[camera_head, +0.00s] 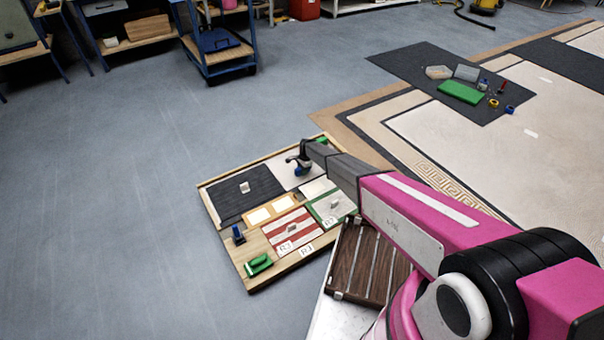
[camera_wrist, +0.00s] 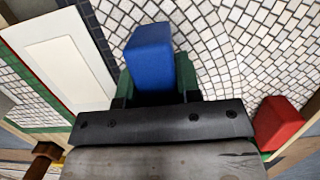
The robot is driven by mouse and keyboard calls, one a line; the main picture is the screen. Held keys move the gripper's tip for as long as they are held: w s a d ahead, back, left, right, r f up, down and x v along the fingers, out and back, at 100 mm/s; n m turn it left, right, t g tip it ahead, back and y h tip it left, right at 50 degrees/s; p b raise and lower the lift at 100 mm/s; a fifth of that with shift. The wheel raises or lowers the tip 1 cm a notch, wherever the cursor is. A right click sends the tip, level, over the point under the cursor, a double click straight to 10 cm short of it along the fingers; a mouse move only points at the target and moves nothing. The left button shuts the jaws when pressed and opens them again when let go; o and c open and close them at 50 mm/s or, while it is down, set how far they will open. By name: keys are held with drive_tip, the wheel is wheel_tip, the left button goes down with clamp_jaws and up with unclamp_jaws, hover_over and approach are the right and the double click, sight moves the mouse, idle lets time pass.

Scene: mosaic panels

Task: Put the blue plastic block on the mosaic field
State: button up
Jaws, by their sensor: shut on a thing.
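The blue plastic block (camera_wrist: 150,48) is upright between the green-padded fingers of my gripper (camera_wrist: 155,85) in the wrist view. My gripper is shut on it. Behind and around the block is the mosaic field (camera_wrist: 235,55) of small white tiles with dark joints. In the head view my gripper (camera_head: 299,160) is over the pale mosaic panel (camera_head: 286,178) at the far right part of the wooden board, with a bit of blue showing at its tip. Whether the block touches the tiles, I cannot tell.
The wooden board (camera_head: 216,212) lies on the grey floor. It carries a dark panel (camera_head: 240,205), a red-striped panel (camera_head: 280,226), a green-edged panel (camera_head: 322,212), a green tool (camera_head: 258,264) and a blue item (camera_head: 238,234). A red block (camera_wrist: 280,122) is right of my gripper.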

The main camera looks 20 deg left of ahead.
drive_tip(key=shift+f, duration=0.9)
